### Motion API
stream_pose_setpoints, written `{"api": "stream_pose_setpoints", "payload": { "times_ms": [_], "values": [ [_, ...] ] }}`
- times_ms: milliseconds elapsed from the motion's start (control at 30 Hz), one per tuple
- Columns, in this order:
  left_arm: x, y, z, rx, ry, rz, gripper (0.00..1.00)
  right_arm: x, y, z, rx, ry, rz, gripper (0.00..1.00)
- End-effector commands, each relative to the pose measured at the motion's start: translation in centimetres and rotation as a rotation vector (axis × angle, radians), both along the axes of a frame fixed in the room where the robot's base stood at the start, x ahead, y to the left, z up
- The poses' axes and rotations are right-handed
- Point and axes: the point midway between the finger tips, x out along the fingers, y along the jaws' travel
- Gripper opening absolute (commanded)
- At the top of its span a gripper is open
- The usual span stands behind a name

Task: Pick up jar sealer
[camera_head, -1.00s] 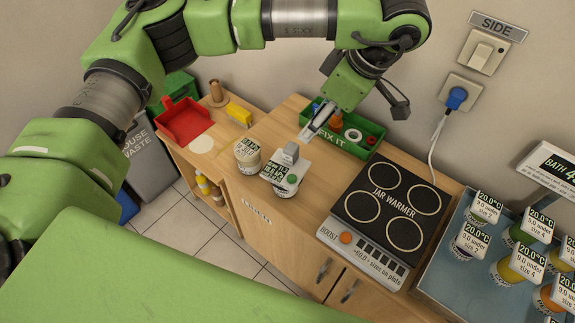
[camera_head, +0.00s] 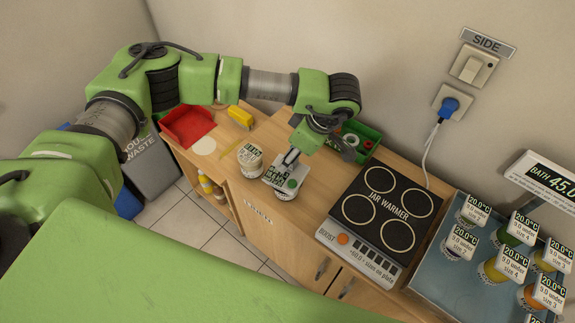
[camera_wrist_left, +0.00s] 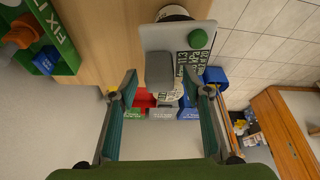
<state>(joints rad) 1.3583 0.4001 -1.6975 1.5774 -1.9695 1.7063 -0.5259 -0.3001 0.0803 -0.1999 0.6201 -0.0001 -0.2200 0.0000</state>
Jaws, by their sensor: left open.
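The jar sealer (camera_head: 273,178) is a pale plate with a grey handle, a green button and a dark display. It sits on top of a jar (camera_head: 285,195) on the wooden counter. Contact with the handle cannot be told. My right gripper is not in view.
Another labelled jar (camera_head: 249,160) stands to the left of the sealer. The jar warmer (camera_head: 378,208) is to the right, with a bath of labelled jars (camera_head: 455,285) beyond. A green FIX IT box (camera_head: 366,152) is behind, partly hidden by my arm.

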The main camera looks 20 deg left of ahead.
Motion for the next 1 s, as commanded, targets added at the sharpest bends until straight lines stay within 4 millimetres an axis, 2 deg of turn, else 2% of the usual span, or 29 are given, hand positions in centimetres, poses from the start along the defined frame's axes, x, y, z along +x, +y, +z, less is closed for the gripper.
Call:
{"api": "stream_pose_setpoints", "payload": {
  "times_ms": [200, 367, 400, 767, 1000],
  "values": [
    [0.0, 0.0, -0.1, 0.000, -0.001, 0.000, 0.44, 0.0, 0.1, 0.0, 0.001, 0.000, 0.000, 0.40],
    [0.0, 0.0, -0.1, 0.000, -0.001, -0.001, 0.03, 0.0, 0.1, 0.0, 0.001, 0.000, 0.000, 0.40],
    [0.0, 0.0, -0.1, 0.000, -0.001, -0.001, 0.00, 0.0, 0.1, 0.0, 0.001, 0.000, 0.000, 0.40],
    [0.1, 0.0, 0.1, 0.000, -0.002, -0.001, 0.00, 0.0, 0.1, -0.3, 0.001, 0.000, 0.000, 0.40],
    [0.2, 0.0, 1.9, -0.003, -0.006, 0.000, 0.00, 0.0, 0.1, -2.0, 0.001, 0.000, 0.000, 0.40]
  ]
}}
